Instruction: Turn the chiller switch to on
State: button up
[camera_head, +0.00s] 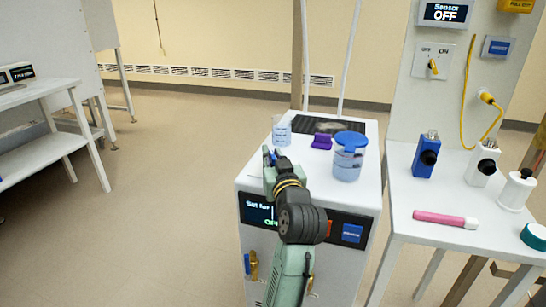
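The chiller appears to be the white floor-standing box (360,195) in the middle, but I read no name on it. Its dark front panel has a display (258,212) with partly covered text starting "Set for", with green letters below, and a blue label (352,233). A small orange-red part (329,229) shows beside my arm; I cannot tell whether it is the switch. My arm covers the panel's middle. My gripper (270,156) is over the box's top near the left edge, pointing away; its fingers are too small to tell open or shut.
A clear cup (281,132), a purple block (321,142) and a blue-lidded jar (348,158) stand on the box. Left floor is clear.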

grip_shut()
jog(key=shift+m+h, duration=0.3)
jog(key=shift+h, duration=0.2)
jog(key=m+h+p, duration=0.1)
jog(key=m+h, duration=0.1)
jog(key=h, duration=0.1)
jog(key=shift+a+h, duration=0.15)
jog(key=shift+h, duration=0.25)
jog(key=shift+m+h, duration=1.6)
jog(key=shift+h, duration=0.5)
jog(key=shift+o, duration=2.2)
grip_release()
